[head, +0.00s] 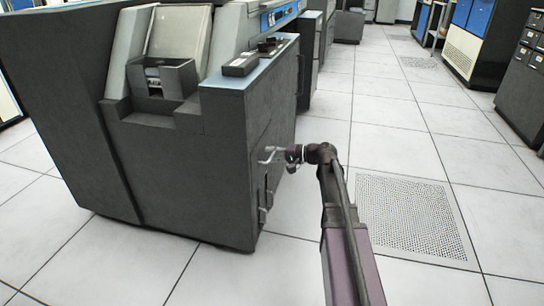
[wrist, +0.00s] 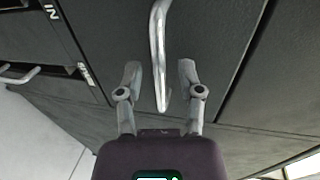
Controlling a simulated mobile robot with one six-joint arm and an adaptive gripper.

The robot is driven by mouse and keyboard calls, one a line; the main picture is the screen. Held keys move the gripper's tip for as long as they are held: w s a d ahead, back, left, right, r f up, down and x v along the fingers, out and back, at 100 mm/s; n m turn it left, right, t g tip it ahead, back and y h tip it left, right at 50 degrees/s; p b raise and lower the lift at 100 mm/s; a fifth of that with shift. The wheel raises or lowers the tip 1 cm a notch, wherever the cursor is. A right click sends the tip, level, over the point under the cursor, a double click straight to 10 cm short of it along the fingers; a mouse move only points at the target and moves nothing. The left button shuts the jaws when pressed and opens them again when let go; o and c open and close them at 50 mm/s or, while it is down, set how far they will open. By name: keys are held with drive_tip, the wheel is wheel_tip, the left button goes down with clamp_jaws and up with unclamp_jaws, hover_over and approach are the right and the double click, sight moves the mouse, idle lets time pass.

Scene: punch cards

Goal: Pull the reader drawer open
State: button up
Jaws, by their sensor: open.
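The card machine (head: 180,175) is a dark grey cabinet, with small drawer fronts on its right side. A bright bent-bar handle (head: 265,156) stands out from the upper drawer front. My gripper (head: 283,154) is at this handle, reaching in from the right. In the wrist view the handle (wrist: 158,50) hangs between the two spread fingers of my gripper (wrist: 160,78), with a gap on each side. The fingers are open and not closed on it. The drawer front (wrist: 205,35) looks flush with the panel around it. Its label is not readable.
A second handle (head: 263,214) sits lower on the same side; a handle also shows at the left of the wrist view (wrist: 20,75). A perforated floor tile (head: 405,215) lies right of my arm. The tiled floor there is clear. More cabinets (head: 475,45) stand at the back right.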

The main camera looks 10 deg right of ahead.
drive_tip(key=shift+c, duration=0.2)
clamp_jaws()
drive_tip(key=shift+s+a, duration=0.1)
